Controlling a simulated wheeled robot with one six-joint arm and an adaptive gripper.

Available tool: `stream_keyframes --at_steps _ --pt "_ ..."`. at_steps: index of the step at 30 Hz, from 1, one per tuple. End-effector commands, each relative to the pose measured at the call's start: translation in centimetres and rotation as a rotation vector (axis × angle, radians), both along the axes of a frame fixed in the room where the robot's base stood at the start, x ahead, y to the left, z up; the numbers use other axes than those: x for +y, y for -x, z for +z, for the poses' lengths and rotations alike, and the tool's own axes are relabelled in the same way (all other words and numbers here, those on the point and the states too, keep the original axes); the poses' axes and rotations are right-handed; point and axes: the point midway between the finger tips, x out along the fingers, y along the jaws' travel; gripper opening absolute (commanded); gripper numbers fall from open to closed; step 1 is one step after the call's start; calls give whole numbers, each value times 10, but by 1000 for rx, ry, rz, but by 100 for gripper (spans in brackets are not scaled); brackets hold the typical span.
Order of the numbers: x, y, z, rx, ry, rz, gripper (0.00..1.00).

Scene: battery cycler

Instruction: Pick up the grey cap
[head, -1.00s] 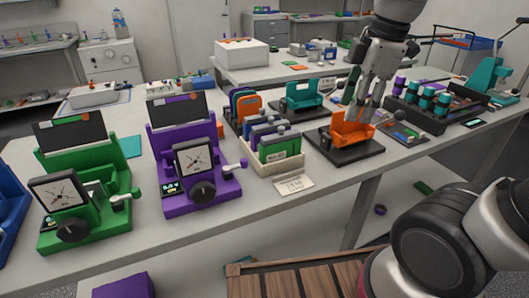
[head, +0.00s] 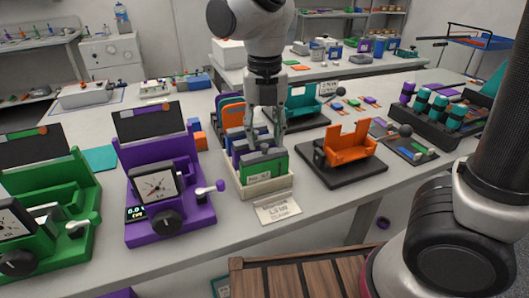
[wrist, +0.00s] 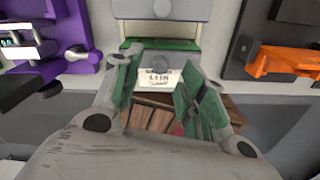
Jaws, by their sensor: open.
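A grey cap (head: 263,156) tops the green block at the front of the cream rack (head: 262,187). In the wrist view, a grey cap with a round knob (wrist: 162,8) shows at the top edge. A second grey knob (wrist: 160,63) shows between the fingers near the label card. I cannot tell for sure which grey piece is meant. My gripper (head: 267,138) points down over the rack, with its fingertips close to the blocks' tops. Its fingers are apart, with nothing held between them, in the wrist view (wrist: 158,85). Whether they touch anything is unclear.
A purple device (head: 165,190) stands left of the rack. An orange holder on a black base (head: 345,180) stands to the right. A teal holder (head: 303,98) is behind. A label card (head: 278,209) lies in front of the rack. Bare table lies between rack and orange holder.

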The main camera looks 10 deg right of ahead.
Motion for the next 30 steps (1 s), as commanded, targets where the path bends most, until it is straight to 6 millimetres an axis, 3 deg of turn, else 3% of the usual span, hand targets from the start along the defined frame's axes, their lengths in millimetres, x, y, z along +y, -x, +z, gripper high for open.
stream_keyframes --at_steps 5,12,14,19,30 --pt "0 -1 -23 1 1 -1 41" --pt "1 -1 -25 -1 -1 -2 41" --pt "1 -1 -25 -1 -1 -2 34" --pt "1 -1 -25 -1 -1 -2 3" --pt "1 -1 -23 -2 -2 -2 1"
